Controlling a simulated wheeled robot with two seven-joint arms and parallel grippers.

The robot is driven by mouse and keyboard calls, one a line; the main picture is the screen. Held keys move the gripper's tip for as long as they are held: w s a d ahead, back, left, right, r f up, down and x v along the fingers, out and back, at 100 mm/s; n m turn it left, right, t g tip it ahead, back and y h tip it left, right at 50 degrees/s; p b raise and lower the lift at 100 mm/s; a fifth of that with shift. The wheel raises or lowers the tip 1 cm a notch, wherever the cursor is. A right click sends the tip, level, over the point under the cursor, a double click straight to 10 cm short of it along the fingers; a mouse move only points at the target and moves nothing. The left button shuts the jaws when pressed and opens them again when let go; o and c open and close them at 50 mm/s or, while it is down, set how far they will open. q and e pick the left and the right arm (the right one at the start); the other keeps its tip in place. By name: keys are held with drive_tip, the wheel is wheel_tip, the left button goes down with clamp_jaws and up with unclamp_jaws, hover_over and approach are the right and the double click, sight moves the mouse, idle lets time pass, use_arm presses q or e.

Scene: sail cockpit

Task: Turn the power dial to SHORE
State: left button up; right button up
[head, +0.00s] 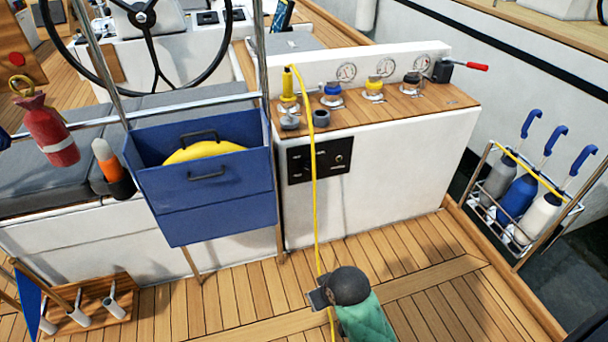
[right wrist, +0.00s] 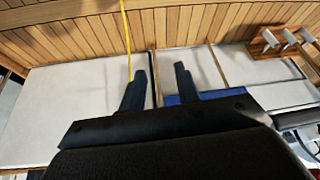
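The black electrical panel (head: 318,172) is on the white front face of the console. A small round dial (head: 338,158) sits on its right half; its labels and pointer are too small to read. My right gripper (head: 318,297) is low over the deck, below the panel and well apart from it. In the right wrist view its two dark fingers (right wrist: 160,88) stand apart with nothing between them. The panel does not show in that view. My left gripper is not in view.
A yellow line (head: 314,215) hangs from the console top past the panel to the deck, near my right gripper. A blue bin (head: 205,215) stands left of the panel. A rack (head: 515,235) with bottles is at the right. The deck (head: 235,300) before the console is mostly clear.

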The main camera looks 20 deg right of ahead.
drive_tip(key=w+d+f+t+b, duration=0.2)
drive_tip(key=w+f+b, duration=0.15)
drive_tip(key=w, duration=0.95)
drive_tip(key=n+t+b, duration=0.7)
drive_tip(key=t, duration=0.4)
approach(309, 170)
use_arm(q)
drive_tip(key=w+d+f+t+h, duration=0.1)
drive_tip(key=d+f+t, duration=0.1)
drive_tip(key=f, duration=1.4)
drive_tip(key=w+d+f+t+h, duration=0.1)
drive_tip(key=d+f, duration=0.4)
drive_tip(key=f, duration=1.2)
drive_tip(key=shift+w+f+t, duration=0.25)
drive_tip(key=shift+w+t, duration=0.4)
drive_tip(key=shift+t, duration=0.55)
use_arm(e)
drive_tip(key=shift+h, duration=0.4)
drive_tip(key=shift+w+a+f, duration=0.15)
drive_tip(key=shift+w, duration=1.95)
drive_tip(key=shift+w+a+f, duration=0.1)
drive_tip(key=shift+w+a, duration=0.1)
drive_tip(key=shift+w, duration=1.9)
clamp_jaws()
